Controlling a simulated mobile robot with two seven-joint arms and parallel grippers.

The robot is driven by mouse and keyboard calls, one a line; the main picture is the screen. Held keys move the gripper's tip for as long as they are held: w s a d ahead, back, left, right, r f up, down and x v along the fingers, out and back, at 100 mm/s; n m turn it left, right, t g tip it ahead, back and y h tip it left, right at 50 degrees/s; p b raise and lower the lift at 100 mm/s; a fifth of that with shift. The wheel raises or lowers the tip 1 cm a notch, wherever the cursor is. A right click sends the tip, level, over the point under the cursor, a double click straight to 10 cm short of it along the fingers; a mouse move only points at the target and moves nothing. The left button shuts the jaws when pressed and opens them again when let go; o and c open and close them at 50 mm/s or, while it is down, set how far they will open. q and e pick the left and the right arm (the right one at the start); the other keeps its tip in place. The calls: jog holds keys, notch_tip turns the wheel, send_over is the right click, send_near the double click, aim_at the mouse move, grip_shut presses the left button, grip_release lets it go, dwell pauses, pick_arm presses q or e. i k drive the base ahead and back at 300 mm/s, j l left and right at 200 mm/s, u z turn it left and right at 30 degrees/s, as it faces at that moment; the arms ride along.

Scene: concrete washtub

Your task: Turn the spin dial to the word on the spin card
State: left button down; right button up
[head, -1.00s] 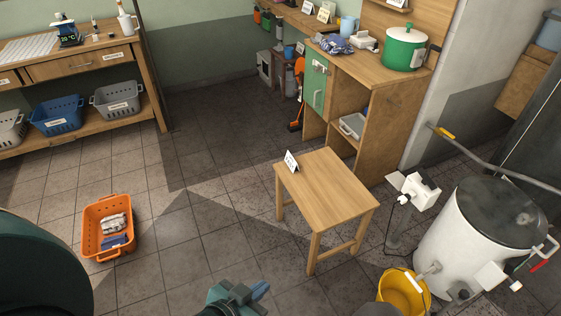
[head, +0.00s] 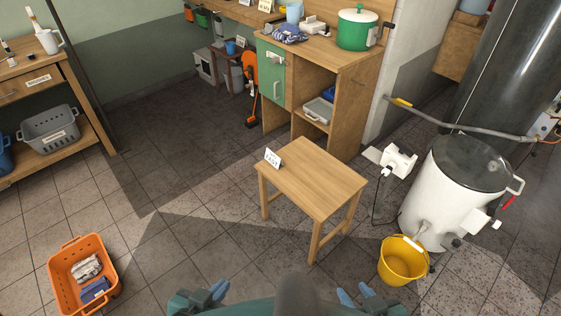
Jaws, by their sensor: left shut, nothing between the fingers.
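I cannot make out a spin dial in the head view. A small white card (head: 273,157) stands on the little wooden table; its writing is too small to read, so I cannot tell whether it is the spin card. The white tub-shaped machine (head: 437,205) with a dark lid stands at the right. My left gripper (head: 216,291) is at the bottom edge, shut and empty, well away from the table. My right gripper (head: 358,294) is at the bottom edge, left of the yellow bucket; its jaw opening is unclear.
The small wooden table (head: 315,182) stands ahead. A yellow bucket (head: 404,265) is on the floor below the machine. An orange basket (head: 66,288) with cloths is at lower left. A wooden cabinet (head: 343,107) with a green pot (head: 357,28) stands behind. Tiled floor at left centre is clear.

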aim_at(496, 223)
jog(key=j, duration=0.45)
jog(key=z, duration=1.5)
jog(key=l+u, duration=0.1)
jog(key=l, duration=0.45)
jog(key=l+u, duration=0.1)
jog(key=l, duration=0.4)
jog(key=k+l+u, duration=0.1)
jog(key=l, duration=0.45)
jog(key=k+l+u, duration=0.1)
jog(key=l, duration=0.4)
jog(key=k+l+u, duration=0.1)
jog(key=l, duration=0.45)
jog(key=i+l+z, duration=0.45)
jog(key=i+z, duration=0.2)
jog(key=i, duration=0.15)
